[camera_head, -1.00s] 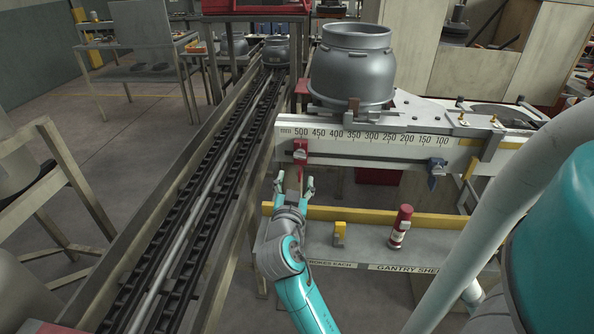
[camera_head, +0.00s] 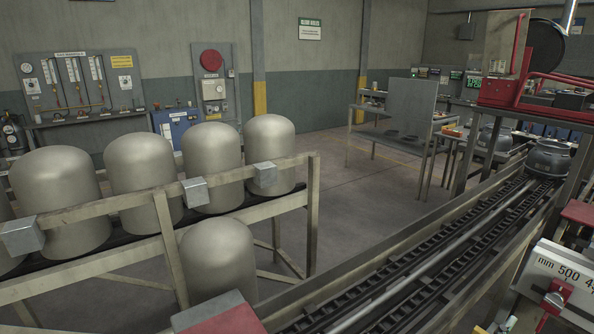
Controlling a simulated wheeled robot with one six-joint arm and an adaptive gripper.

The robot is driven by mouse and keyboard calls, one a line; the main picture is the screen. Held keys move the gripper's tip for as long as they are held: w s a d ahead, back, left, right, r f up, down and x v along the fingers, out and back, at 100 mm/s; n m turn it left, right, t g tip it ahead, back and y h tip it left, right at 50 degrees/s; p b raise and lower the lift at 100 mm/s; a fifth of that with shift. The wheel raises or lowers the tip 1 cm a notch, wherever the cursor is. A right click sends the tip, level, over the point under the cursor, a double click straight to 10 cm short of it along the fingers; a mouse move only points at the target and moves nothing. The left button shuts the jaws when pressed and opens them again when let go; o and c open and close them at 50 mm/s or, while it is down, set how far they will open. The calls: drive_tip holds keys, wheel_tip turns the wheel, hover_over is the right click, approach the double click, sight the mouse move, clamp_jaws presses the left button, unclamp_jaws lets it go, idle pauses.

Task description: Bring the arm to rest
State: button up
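I cannot make out my arm or my gripper in the head view now. The white millimetre scale (camera_head: 562,278) is cut off by the right edge. The red clamp (camera_head: 553,299) sits on it, near the 500 mark. Small pale shapes show at the bottom edge left of the clamp, too little to tell what they are.
Several domed cylinder shells (camera_head: 212,165) stand on a rack (camera_head: 312,225) at left. Open floor (camera_head: 350,215) lies between.

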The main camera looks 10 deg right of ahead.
drive_tip(key=s+a+f+n+t+y, duration=0.3)
drive_tip(key=a+f+n+y, duration=0.2)
drive_tip(key=a+f, duration=0.4)
drive_tip(key=s+a+f+n+t+y, duration=0.35)
drive_tip(key=a+f+n, duration=0.2)
drive_tip(key=a, duration=0.55)
drive_tip(key=s+a+n+y, duration=0.2)
drive_tip(key=s+a+y, duration=0.2)
drive_tip(key=s, duration=0.5)
drive_tip(key=s+a+n+y, duration=0.2)
drive_tip(key=s+a+y, duration=0.1)
drive_tip(key=s+a, duration=0.5)
drive_tip(key=shift+s+r+t+y, duration=0.35)
drive_tip(key=shift+s+r, duration=0.05)
drive_tip(key=shift+s, duration=0.8)
